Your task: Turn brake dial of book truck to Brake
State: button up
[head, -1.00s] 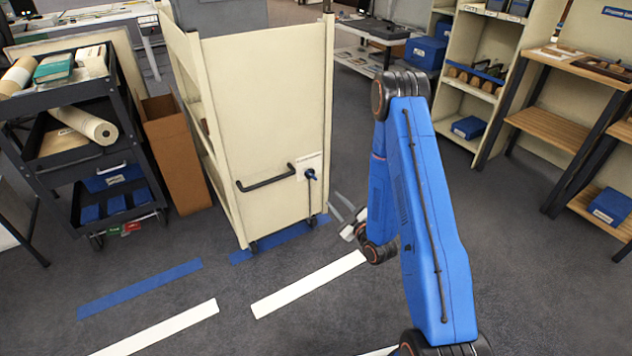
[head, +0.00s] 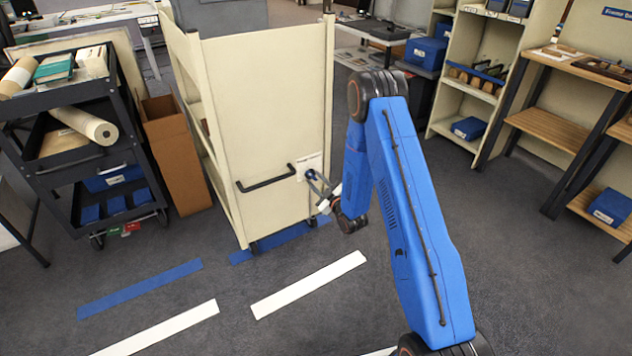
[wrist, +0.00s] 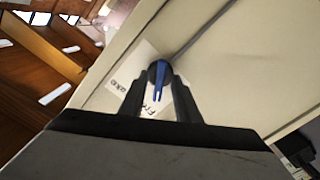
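The cream book truck (head: 265,120) stands upright with its end panel facing me. Its brake dial (head: 311,174) sits on a white label plate (head: 313,161) at the panel's right side, beside the black handle (head: 266,182). In the wrist view the dial (wrist: 157,70) is a dark round knob with a blue pointer. The label (wrist: 122,88) has print, partly hidden by my fingers. My gripper (head: 318,181) is at the dial; in the wrist view its fingers (wrist: 160,90) are open on either side of the pointer. I cannot tell whether they touch it.
A dark cart (head: 75,130) with rolls and books and a brown box (head: 172,150) stand left of the truck. Shelves (head: 480,75) stand at the right. White (head: 310,284) and blue (head: 140,289) floor strips lie in front; the floor there is clear.

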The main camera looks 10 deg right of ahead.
jog(key=shift+w, duration=0.15)
grip_shut()
jog(key=shift+m, duration=0.3)
jog(key=m, duration=0.6)
jog(key=shift+m, duration=0.3)
jog(key=m, duration=0.6)
jog(key=shift+m, duration=0.3)
dwell(0.4)
